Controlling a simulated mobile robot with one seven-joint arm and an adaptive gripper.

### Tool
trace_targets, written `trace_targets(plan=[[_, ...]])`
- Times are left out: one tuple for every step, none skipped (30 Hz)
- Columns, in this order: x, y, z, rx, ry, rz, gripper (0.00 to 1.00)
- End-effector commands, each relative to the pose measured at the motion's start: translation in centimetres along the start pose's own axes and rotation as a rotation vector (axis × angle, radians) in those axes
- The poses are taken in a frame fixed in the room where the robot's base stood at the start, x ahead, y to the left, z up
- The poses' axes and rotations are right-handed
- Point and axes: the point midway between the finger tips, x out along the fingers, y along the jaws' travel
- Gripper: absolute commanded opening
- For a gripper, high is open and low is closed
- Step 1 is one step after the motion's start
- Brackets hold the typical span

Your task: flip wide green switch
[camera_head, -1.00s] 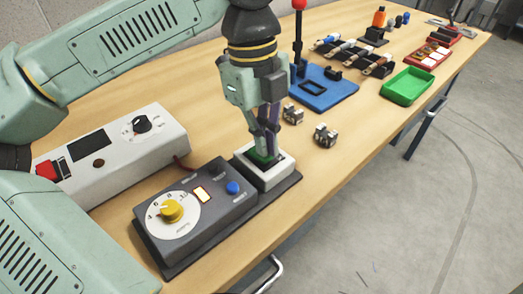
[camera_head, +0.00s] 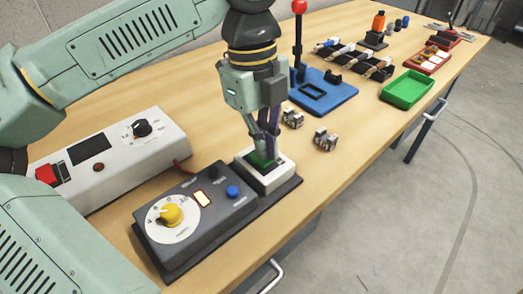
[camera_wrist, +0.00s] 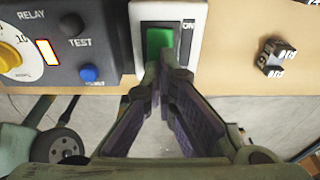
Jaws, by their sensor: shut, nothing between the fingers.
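The wide green switch (camera_wrist: 159,42) sits in a dark recess in a white housing with an "ON" label, in the wrist view. In the head view the green switch (camera_head: 262,158) shows only partly, behind my fingers, in its white box (camera_head: 268,177) on a dark base plate. My gripper (camera_head: 264,152) points down at the switch with its fingers together and nothing between them. In the wrist view the fingertips (camera_wrist: 166,68) overlap the near end of the green rocker. They look to be at or touching it; contact is not certain.
A dark relay box (camera_head: 190,222) with a yellow dial and blue button adjoins the switch on the left. A white instrument box (camera_head: 120,160) stands behind it. Small metal parts (camera_head: 325,140), a blue fixture (camera_head: 335,95) and a green tray (camera_head: 407,90) lie further right.

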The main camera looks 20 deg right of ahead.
Motion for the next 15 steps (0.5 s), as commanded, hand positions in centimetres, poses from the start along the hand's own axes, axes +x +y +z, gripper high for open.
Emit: trace_targets(plan=[[-0.8,0.0,-0.1,-0.001,-0.001,-0.001,0.0],[-1.0,0.0,-0.1,-0.001,-0.001,-0.001,0.0],[-1.4,0.0,-0.2,-0.001,0.0,-0.001,0.0],[-1.6,0.0,-0.2,-0.001,0.0,-0.001,0.0],[-1.9,0.0,-0.3,-0.001,0.0,-0.001,0.0],[-2.2,0.0,-0.3,-0.001,0.0,0.0,0.0],[-2.4,0.0,-0.4,-0.001,0.0,0.0,0.0],[-2.6,0.0,-0.4,-0.001,-0.001,0.0,0.0],[-3.0,0.0,-0.5,-0.001,-0.001,-0.001,0.0],[-3.2,0.0,-0.5,-0.001,-0.001,-0.001,0.0],[-3.5,0.0,-0.5,-0.001,-0.001,-0.001,0.0],[-3.8,0.0,-0.6,-0.001,-0.001,-0.001,0.0],[-4.0,0.0,-0.6,-0.001,-0.001,-0.001,0.0],[-4.3,0.0,-0.6,-0.001,-0.001,-0.001,0.0],[-4.6,0.0,-0.7,-0.001,-0.001,-0.001,0.0]])
